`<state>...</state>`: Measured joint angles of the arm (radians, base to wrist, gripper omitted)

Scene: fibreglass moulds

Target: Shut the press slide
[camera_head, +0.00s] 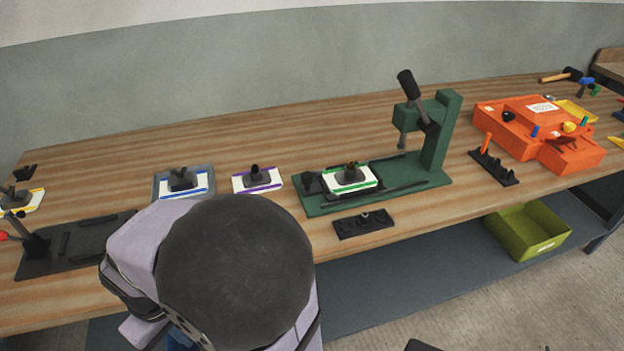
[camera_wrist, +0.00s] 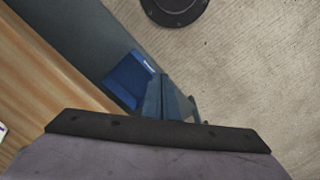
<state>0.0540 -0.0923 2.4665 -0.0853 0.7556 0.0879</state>
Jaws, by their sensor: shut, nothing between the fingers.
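The green press (camera_head: 437,135) stands on the bench with its black-topped lever (camera_head: 408,85) raised. Its ram (camera_head: 402,141) hangs above the right part of the green base. The slide's white plate with a green border (camera_head: 369,184) sits between dark rails, left of the ram and not under it. A grey mould (camera_head: 350,172) stands on this plate, and a dark block (camera_head: 313,183) is at its left. My gripper (camera_wrist: 163,85) is shut and empty in the wrist view, pointing down past the bench edge, away from the press. In the head view my arm hides it.
A black slotted block (camera_head: 363,224) lies in front of the press. Purple-edged (camera_head: 243,186) and blue-edged (camera_head: 160,193) plates with moulds lie to the left. An orange case (camera_head: 500,110) and black rack (camera_head: 505,176) are at right. A green bin (camera_head: 527,231) sits below the bench.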

